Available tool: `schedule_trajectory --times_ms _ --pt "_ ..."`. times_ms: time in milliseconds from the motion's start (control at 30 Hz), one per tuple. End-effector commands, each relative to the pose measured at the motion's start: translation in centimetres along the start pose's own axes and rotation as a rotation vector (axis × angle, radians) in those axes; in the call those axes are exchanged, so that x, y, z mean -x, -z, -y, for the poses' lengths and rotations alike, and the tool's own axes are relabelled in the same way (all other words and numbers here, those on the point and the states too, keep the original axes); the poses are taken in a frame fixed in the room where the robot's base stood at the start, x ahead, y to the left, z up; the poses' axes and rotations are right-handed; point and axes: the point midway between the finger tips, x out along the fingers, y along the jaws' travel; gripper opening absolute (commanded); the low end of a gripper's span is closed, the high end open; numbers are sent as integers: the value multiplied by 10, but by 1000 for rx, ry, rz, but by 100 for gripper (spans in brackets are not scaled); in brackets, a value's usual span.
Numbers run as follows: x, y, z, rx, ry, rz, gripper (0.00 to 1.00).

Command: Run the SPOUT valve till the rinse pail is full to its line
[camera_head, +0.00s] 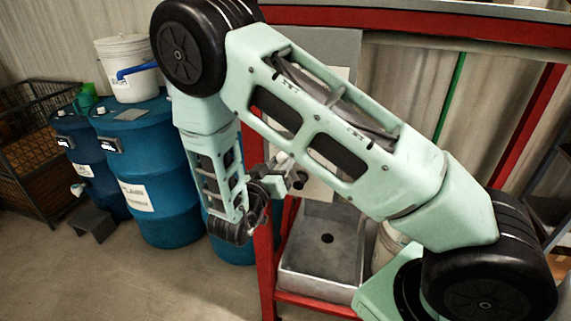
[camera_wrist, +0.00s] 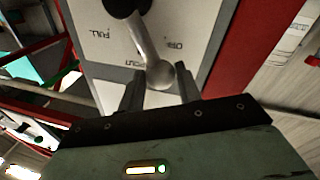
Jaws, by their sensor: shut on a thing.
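My gripper (camera_wrist: 160,82) has its two dark fingers on either side of the ball end of a grey valve lever (camera_wrist: 148,42), shut on it. The lever runs down from a dark hub on a pale panel (camera_wrist: 205,25), between the printed words FULL at left and OFF at right. A partly hidden label ending in "OUT" is below. In the head view my gripper (camera_head: 285,178) is at the panel above a grey basin, largely hidden by my arm. A pale pail (camera_head: 387,246) shows partly behind my arm; its line and water level are not visible.
The grey basin (camera_head: 320,280) sits in a red frame (camera_head: 265,262). Blue drums (camera_head: 160,185) stand at left, one carrying a white bucket (camera_head: 125,68). A wire crate (camera_head: 30,165) is at far left. The floor in front is clear.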

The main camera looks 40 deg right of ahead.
Motion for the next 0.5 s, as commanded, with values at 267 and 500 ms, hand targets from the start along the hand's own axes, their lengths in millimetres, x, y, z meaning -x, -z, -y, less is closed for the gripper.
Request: schedule_trajectory --times_ms 267,500 --pt "4 -6 15 170 4 -35 0" --pt "5 -9 20 251 4 -50 0"
